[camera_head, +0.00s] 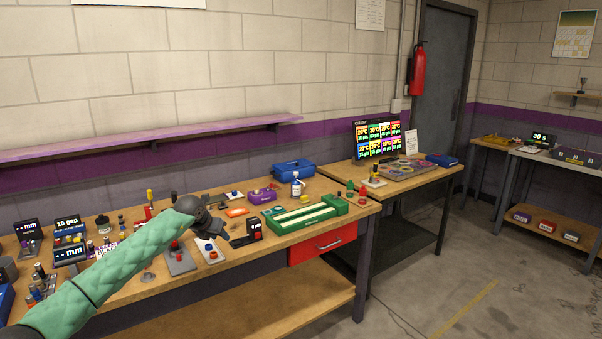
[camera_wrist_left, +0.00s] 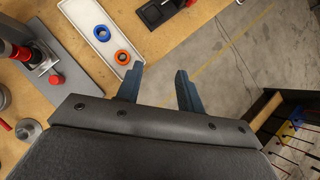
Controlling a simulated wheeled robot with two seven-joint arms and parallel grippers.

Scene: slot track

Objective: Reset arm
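My left arm, in a green quilted sleeve, reaches in from the lower left of the head view. Its dark gripper (camera_head: 216,218) is above the wooden workbench (camera_head: 150,302). In the left wrist view the two fingers of my left gripper (camera_wrist_left: 158,90) stand apart with nothing between them. Below the fingers are the bench edge and the grey floor. My right gripper shows in neither view.
A white tray (camera_wrist_left: 91,13) holds a blue ring (camera_wrist_left: 102,33) and an orange ring (camera_wrist_left: 122,57) near the fingers. A press-like tool stands on a grey base (camera_head: 181,264). A green slotted track (camera_head: 300,217) and blue bin (camera_head: 293,168) lie farther right.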

